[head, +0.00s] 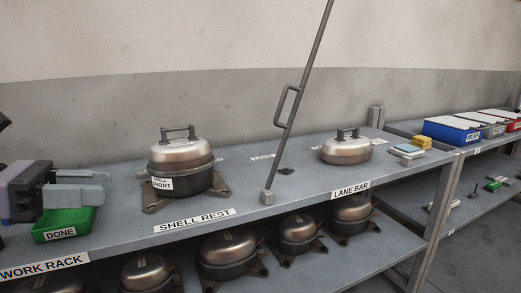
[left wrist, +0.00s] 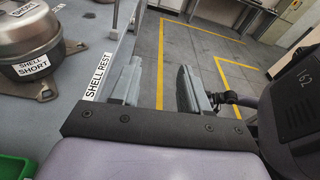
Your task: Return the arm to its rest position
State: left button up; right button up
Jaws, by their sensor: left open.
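My left gripper (head: 90,187) is at the far left of the head view, over the green DONE tray (head: 62,228) and left of the compressor labelled SHELL SHORT (head: 180,180). It is open and empty; in the left wrist view its two fingers (left wrist: 158,92) stand apart with floor seen between them. The compressor sits upright on its footed base on the bench, apart from the gripper, and also shows at the upper left of the left wrist view (left wrist: 35,45).
A tall grey bar with a handle (head: 289,110) rises, tilted, from the bench (head: 232,180). A loose metal shell (head: 346,150) lies to its right. Several compressors fill the lower shelf. Blue (head: 452,131), grey and red bins stand on the right bench. Yellow-lined floor (left wrist: 205,45) is open.

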pick_arm(q)
notch_tip(320, 180, down, 24)
jog(key=w+d+n+t+y, duration=0.2)
jog(key=n+t+y, duration=0.75)
jog(key=n, duration=2.45)
jog(key=s+d+f+n+g+y, duration=0.1)
jog(key=s+d+f+n+g, duration=0.15)
jog(key=s+f+n, duration=0.65)
jog(key=s+d+f+n+g+y, duration=0.1)
jog(key=s+d+f+n+g, duration=0.15)
jog(key=s+f, duration=0.7)
notch_tip(320, 180, up, 10)
jog(key=w+a+p, duration=0.2)
jog(key=p, duration=1.3)
jog(key=shift+w+r+y+p, duration=0.25)
jog(key=shift+w+y+p, duration=0.05)
jog(key=shift+y+p, duration=0.1)
pick_arm(e)
notch_tip(320, 180, up, 13)
jog(key=d, duration=0.1)
jog(key=shift+s+d, duration=0.15)
jog(key=shift+d, duration=0.05)
pick_arm(q)
jog(key=shift+n+g, duration=0.25)
